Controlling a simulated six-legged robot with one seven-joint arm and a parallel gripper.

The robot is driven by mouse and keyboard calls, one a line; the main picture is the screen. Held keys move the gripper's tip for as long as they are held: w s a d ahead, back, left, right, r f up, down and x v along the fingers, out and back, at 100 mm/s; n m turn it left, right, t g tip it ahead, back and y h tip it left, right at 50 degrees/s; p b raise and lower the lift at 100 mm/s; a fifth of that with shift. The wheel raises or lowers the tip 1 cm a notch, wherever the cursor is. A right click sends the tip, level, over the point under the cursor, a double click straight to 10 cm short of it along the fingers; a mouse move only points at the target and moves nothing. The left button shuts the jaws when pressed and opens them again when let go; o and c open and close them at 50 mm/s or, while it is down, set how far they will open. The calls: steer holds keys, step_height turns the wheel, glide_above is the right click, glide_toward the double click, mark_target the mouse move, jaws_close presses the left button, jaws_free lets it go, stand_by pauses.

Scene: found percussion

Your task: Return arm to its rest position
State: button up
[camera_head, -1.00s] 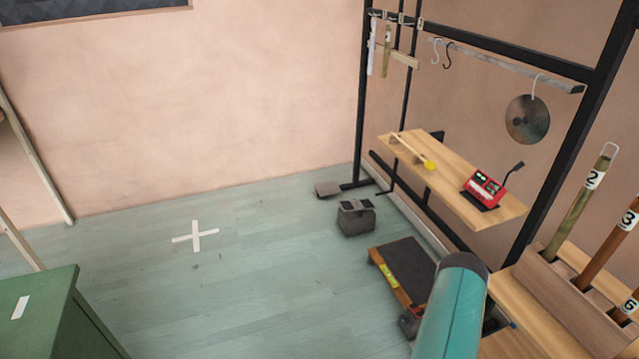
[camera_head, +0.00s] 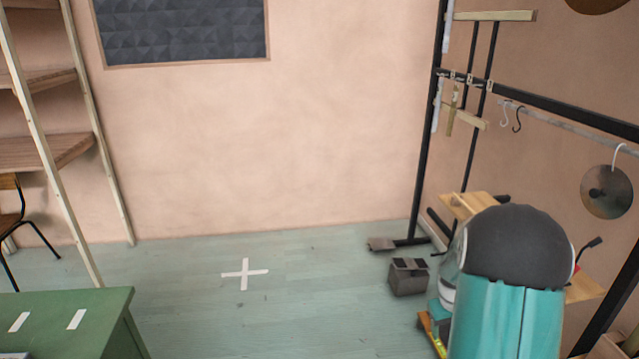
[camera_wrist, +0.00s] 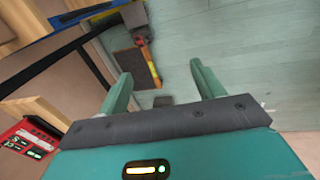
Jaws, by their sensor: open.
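My gripper (camera_wrist: 161,72) shows in the wrist view with its two green fingers spread apart and nothing between them. It points down over the grey-green floor (camera_wrist: 245,55), clear of it. My teal arm with a dark rounded joint (camera_head: 515,250) fills the lower right of the head view. It covers most of the wooden shelf (camera_head: 468,204) and the floor behind it. My gripper itself is not visible in the head view.
A black rack (camera_head: 437,115) with a hanging cymbal (camera_head: 607,190) stands at right. A grey block (camera_head: 408,278) sits on the floor near its foot. A green cabinet (camera_head: 75,305) is at lower left. Floor around the white cross (camera_head: 245,273) is open. A red device (camera_wrist: 25,140) shows at left in the wrist view.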

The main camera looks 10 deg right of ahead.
steer(key=s+a+r+n+t+y, duration=0.15)
steer(key=s+a+r, duration=0.25)
steer(key=a+r, duration=0.75)
steer(key=s+a+r+m+t+h, duration=0.1)
steer(key=s+a+r+t, duration=0.15)
steer(key=a+r, duration=0.9)
steer(key=s+a+r+n+t+y, duration=0.1)
steer(key=s+a+r, duration=0.1)
steer(key=s+a, duration=0.7)
steer(key=shift+s+r+y, duration=0.3)
steer(key=shift+s+y, duration=0.05)
